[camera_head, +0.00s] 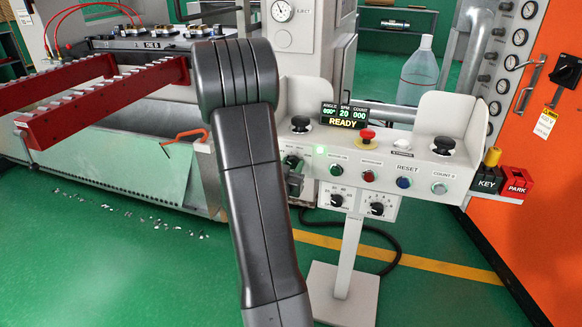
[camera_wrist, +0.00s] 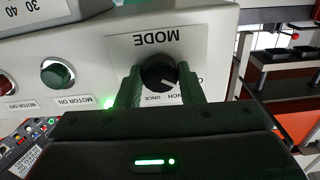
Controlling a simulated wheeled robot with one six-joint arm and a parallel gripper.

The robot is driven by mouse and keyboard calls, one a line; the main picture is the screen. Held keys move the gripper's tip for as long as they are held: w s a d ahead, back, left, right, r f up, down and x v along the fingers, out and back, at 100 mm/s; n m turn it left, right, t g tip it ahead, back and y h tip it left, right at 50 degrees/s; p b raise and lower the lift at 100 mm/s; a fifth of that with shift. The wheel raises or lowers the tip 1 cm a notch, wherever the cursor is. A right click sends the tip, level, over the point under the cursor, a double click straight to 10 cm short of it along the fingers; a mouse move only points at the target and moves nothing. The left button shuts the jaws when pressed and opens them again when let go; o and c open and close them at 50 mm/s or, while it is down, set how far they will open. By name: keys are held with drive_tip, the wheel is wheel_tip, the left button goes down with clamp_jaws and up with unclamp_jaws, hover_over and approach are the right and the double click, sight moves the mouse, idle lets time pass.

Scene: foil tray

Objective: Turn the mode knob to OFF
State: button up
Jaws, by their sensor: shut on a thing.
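The black mode knob (camera_wrist: 157,70) sits on a white plate (camera_wrist: 190,38) marked MODE, which appears upside down in the wrist view. My gripper (camera_wrist: 160,88) has one finger on each side of the knob and is shut on it. A white pointer mark on the knob points toward the lower right in that view, near the ONCE and INCH lettering. The OFF label cannot be made out; the fingers cover part of the plate. In the head view my gripper (camera_head: 294,176) is at the left end of the control panel (camera_head: 405,165), and it hides most of the knob.
The panel carries a red mushroom button (camera_head: 367,135), a READY display (camera_head: 344,117), two black palm buttons and several coloured push buttons. Two dials (camera_head: 377,208) hang below. Red rails (camera_head: 100,95) stand left. An orange cabinet (camera_head: 540,180) stands right.

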drive_tip(key=shift+n, duration=0.3)
drive_tip(key=o, duration=1)
drive_tip(key=v, duration=1.4)
drive_tip(key=shift+w, duration=0.1)
drive_tip(key=x, duration=1.4)
